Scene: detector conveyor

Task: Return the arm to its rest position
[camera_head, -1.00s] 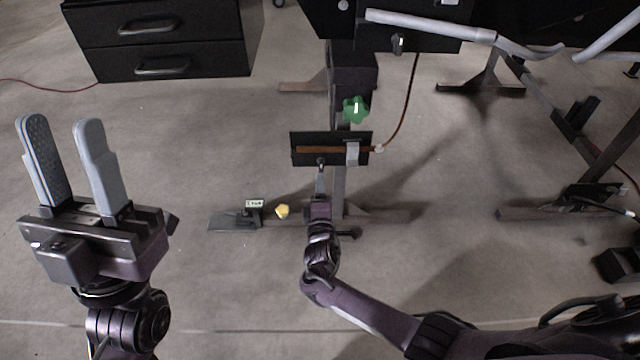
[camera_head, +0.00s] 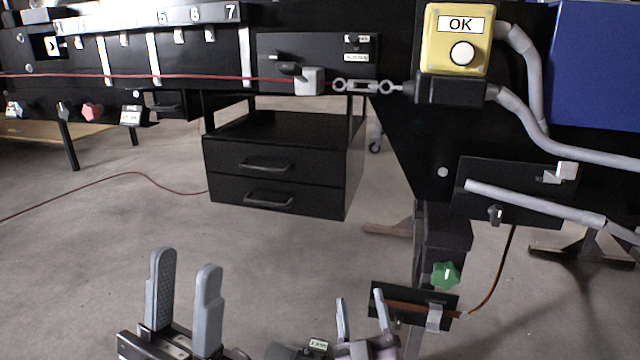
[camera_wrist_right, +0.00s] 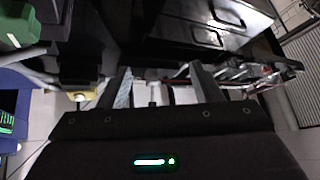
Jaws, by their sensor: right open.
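My left gripper (camera_head: 182,270) stands at the bottom of the head view with its two grey fingers pointing up. The fingers are apart with nothing between them. My right gripper (camera_head: 360,305) is at the bottom centre, with its two thin fingers spread and empty. In the head view it overlaps the left end of a small black panel (camera_head: 382,292) with a copper-coloured rod; I cannot tell whether it touches. In the right wrist view the fingers (camera_wrist_right: 163,92) are spread, with conveyor parts visible beyond. The right arm behind the gripper is mostly out of the head view.
A black conveyor frame (camera_head: 345,20) with a red cord crosses the top. A yellow OK button box (camera_head: 457,40), grey conduits (camera_head: 535,205) and a green knob (camera_head: 445,275) are on the right. A black drawer unit (camera_head: 280,170) stands behind. Open floor lies at the left.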

